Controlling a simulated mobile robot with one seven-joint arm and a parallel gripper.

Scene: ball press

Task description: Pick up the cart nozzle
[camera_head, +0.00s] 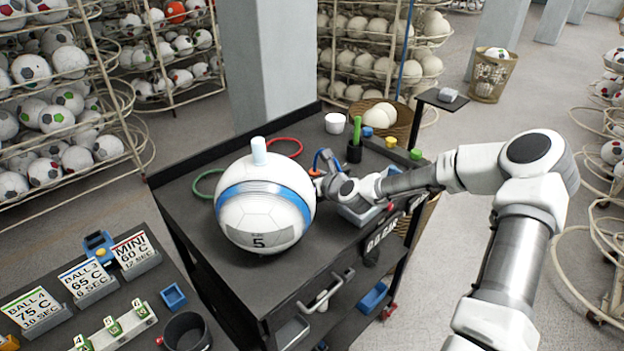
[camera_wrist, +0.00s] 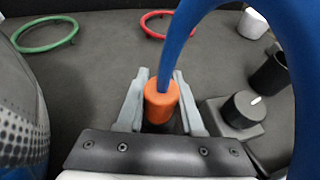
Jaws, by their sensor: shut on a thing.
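The cart nozzle (camera_wrist: 160,103) is an orange cylinder with a thick blue hose (camera_wrist: 185,40) rising from its top. In the wrist view my gripper (camera_wrist: 160,88) has one finger on each side of the nozzle and is shut on it. In the head view the nozzle (camera_head: 316,172) shows as a small orange spot just right of the large white ball with the blue band. The hose also shows there (camera_head: 325,157), looping beside my gripper (camera_head: 322,182). The nozzle's lower end is hidden.
The big ball (camera_head: 258,231), marked 5, stands close left of my gripper on the black cart (camera_head: 200,243). A green ring (camera_head: 207,184), a red ring (camera_head: 290,147), a white cup (camera_head: 335,123) and a black knob (camera_wrist: 243,109) are nearby.

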